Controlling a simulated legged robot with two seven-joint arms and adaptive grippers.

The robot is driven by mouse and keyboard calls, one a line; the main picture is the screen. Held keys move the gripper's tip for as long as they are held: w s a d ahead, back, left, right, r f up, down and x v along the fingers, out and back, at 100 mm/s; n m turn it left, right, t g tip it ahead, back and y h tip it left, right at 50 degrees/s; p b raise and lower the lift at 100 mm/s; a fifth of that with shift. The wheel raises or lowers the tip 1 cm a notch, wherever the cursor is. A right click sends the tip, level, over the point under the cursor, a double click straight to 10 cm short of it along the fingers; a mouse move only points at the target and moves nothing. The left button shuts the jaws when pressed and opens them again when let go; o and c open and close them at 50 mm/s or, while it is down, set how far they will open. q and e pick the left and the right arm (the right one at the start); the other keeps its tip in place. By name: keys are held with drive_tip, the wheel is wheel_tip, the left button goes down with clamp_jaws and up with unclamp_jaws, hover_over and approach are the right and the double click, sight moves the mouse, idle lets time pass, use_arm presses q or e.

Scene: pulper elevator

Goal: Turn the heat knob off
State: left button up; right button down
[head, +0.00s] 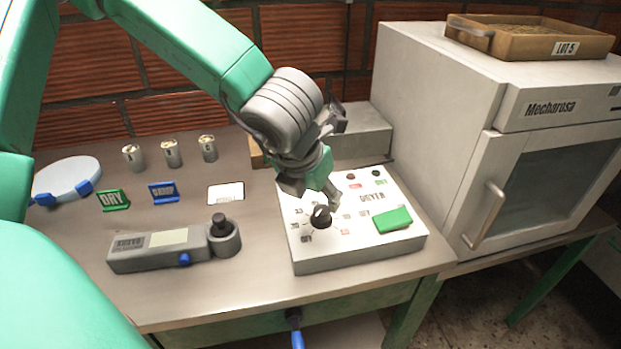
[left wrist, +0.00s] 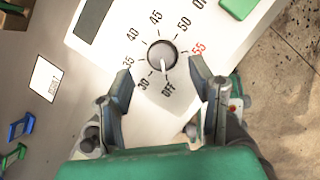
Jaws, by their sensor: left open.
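The heat knob (head: 321,216) is a round dark knob on the white dryer control panel (head: 345,258). In the left wrist view the knob (left wrist: 162,55) is ringed by the numbers 30 to 55, with 55 in red, and by OFF. Its pale pointer mark faces down in that view, toward the OFF label (left wrist: 168,88). My left gripper (head: 322,196) is just above the knob in the head view. In the left wrist view its two fingers (left wrist: 160,76) are apart, with the knob just beyond the gap. Contact cannot be told. My right gripper is not in view.
A green button (head: 394,219) sits on the panel's right. The Mecharosa oven (head: 430,110) stands to the right, with a LOT 5 tray (head: 530,40) on top. A grey handheld meter (head: 165,250), several small cans, and green and blue tags are on the left.

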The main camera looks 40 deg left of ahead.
use_arm(q)
drive_tip(key=v, duration=0.6)
drive_tip(key=shift+r, duration=0.4)
drive_tip(key=shift+s, duration=0.15)
